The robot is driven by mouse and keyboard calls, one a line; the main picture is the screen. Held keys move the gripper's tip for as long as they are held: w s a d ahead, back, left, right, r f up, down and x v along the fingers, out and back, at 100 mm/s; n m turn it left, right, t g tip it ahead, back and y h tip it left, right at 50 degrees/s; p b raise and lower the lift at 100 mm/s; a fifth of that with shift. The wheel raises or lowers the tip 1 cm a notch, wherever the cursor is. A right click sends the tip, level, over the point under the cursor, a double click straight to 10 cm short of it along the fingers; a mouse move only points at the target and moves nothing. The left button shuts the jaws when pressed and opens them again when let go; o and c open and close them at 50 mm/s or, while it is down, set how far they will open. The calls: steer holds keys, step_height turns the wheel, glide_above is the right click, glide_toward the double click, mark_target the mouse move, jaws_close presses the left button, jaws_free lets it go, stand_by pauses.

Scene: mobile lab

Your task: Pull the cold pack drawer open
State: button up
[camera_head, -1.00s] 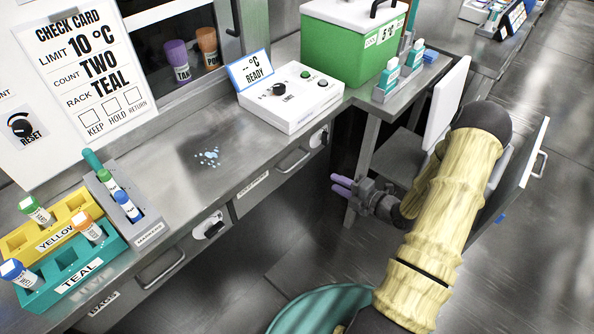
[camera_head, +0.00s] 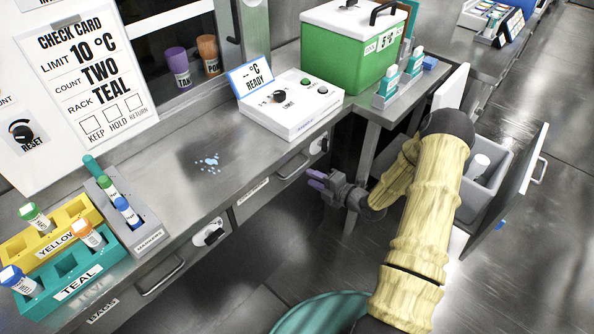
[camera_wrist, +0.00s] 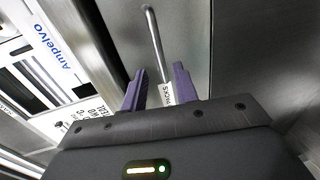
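The cold pack drawer (camera_head: 262,203) is a grey metal front under the counter and looks shut. Its bar handle (camera_head: 293,166) runs along its upper part, with a small white label beside it. In the wrist view the handle (camera_wrist: 154,42) lies just beyond my fingertips, and the label (camera_wrist: 168,94), partly hidden, reads "...ACKS". My gripper (camera_head: 314,180) has purple fingers and is in front of the drawer's right part. In the wrist view the gripper (camera_wrist: 159,72) is open, with nothing between its fingers. The handle appears ahead of the gap, not held.
Another drawer handle (camera_head: 163,275) is at the lower left. White latches (camera_head: 209,232) sit on the cabinet front. The counter bears racks of tubes, and a white control box (camera_head: 292,105). The floor before the drawer is clear.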

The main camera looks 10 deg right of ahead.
mark_target(298, 171)
steer(key=x, duration=0.8)
steer(key=shift+c, duration=0.4)
jaws_close()
